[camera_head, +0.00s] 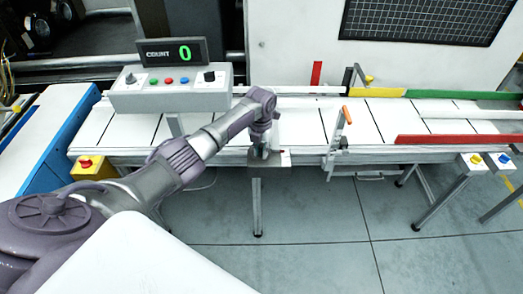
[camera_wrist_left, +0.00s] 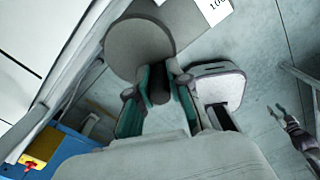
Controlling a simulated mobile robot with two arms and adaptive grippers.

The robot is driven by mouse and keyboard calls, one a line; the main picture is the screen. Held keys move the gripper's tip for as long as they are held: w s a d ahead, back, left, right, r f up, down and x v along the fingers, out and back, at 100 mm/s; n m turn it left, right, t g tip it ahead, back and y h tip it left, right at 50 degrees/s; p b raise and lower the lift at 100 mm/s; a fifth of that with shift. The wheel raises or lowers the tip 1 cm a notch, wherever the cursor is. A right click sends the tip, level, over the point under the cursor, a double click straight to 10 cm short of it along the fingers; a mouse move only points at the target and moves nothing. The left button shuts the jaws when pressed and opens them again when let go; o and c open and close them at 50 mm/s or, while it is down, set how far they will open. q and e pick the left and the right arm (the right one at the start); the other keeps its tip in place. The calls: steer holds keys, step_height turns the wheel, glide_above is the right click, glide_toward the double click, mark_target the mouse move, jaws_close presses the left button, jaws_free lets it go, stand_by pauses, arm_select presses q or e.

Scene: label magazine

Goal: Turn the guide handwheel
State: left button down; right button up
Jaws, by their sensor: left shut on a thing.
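In the left wrist view, the handwheel (camera_wrist_left: 136,48) is a grey round disc at the top, partly cut by my fingers. A dark cylindrical knob (camera_wrist_left: 158,88) stands out from it. My left gripper (camera_wrist_left: 160,76) is shut on this knob, one teal-padded finger on each side. In the head view my left gripper (camera_head: 263,150) is at the front edge of the conveyor, where the wheel is mostly hidden behind it. What looks like my right gripper (camera_wrist_left: 276,108) shows small at the right of the wrist view, prongs apart and empty.
The white conveyor (camera_head: 307,124) runs behind the wheel, with a red guide rail (camera_head: 460,139) at right. An orange-handled clamp post (camera_head: 340,140) stands right of my gripper. A control box (camera_head: 170,96) and counter display reading 0 (camera_head: 172,51) are at left. Floor in front is clear.

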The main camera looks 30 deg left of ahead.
arm_select(q)
steer(key=c, duration=1.1)
jaws_free()
steer(key=shift+s, duration=0.1)
steer(key=shift+a, duration=0.1)
steer(key=shift+r, duration=0.55)
step_height(320, 180, up, 11)
steer(key=shift+f, duration=0.1)
